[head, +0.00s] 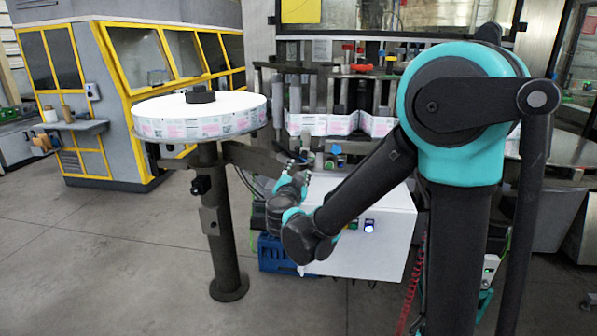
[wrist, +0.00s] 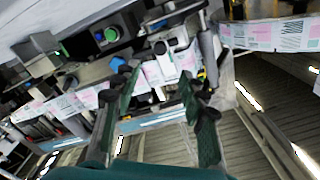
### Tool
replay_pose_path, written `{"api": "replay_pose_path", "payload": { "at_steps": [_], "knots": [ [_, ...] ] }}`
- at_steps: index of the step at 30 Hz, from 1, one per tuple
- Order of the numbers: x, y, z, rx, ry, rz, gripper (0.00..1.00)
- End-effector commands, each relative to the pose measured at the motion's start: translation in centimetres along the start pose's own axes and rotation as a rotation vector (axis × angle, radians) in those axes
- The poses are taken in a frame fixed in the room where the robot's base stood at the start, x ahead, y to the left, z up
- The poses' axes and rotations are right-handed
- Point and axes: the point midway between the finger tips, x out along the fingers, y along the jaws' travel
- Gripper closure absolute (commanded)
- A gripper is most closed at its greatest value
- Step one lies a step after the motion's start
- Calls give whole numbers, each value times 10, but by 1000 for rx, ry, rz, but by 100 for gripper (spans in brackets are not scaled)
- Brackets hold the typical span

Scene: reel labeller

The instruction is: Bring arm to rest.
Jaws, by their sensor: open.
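My arm shows in the head view as a black and teal limb. It bends at a low elbow, and its forward end points up and away toward the labeller (head: 345,85). My gripper (wrist: 157,80) shows large in the wrist view, its two dark green fingers apart with nothing held between them. Part of the label web (wrist: 160,72), white with pink and green print, shows behind the gap between the fingers. I cannot tell how far it is from them. In the head view the fingers are small and hard to make out against the machine.
A label reel (head: 200,117) lies on a round table on a grey post (head: 216,230), left of my arm. A white box (head: 375,225) with buttons is behind my forearm, with a blue crate (head: 275,255) low beside it. The floor at left is clear.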

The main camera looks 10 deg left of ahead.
Motion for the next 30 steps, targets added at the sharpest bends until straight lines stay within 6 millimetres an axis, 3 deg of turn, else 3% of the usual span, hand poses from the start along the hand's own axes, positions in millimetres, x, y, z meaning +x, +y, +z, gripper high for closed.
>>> {"api": "replay_pose_path", "payload": {
  "at_steps": [5,12,17,20,23,30],
  "knots": [
    [4,-2,-15,-4,11,-60,57],
    [-1,-4,-53,-101,-43,-337,57],
    [-23,25,-42,-227,-207,-447,57],
    [-42,61,-25,-312,-351,-451,57],
    [-66,112,-4,-391,-518,-400,57],
    [-141,256,27,-506,-893,-105,57]
  ]
}}
